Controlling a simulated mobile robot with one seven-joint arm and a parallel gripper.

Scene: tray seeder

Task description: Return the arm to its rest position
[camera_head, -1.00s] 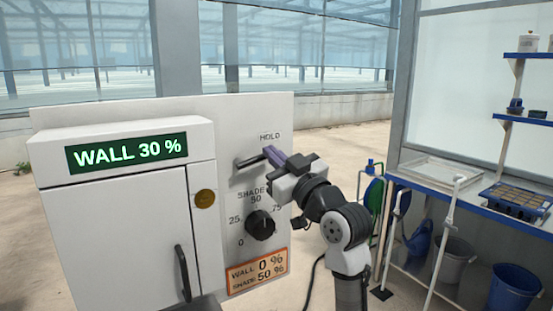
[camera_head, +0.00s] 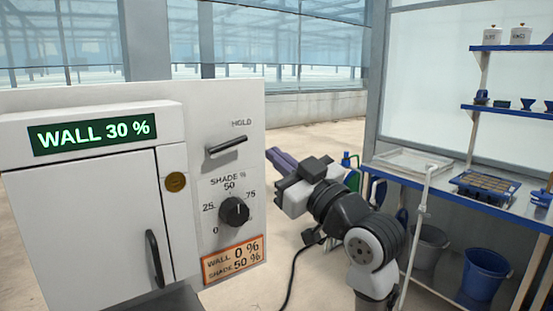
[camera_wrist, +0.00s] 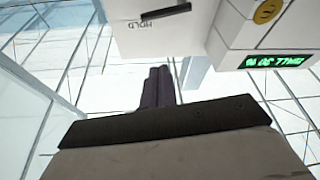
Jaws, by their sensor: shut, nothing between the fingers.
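My gripper (camera_head: 280,161) is shut and empty in the head view, just right of the control cabinet and apart from it. Its two purple-grey fingers lie together. They also show in the wrist view (camera_wrist: 158,88), below the cabinet panel. My arm bends down from the gripper to the lower right. The white cabinet (camera_head: 80,205) has a lever marked HOLD (camera_head: 226,146) and a shade dial (camera_head: 234,211) between 50 and 75. Its green display (camera_head: 95,133) reads WALL 30 %. An orange label (camera_head: 232,260) reads WALL 0 %, SHADE 50 %.
A blue bench (camera_head: 455,205) at the right carries a white tray (camera_head: 408,163) and a seed tray (camera_head: 490,184). Buckets (camera_head: 485,273) stand beneath it. A black cable hangs near my arm. Floor is bare behind the arm.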

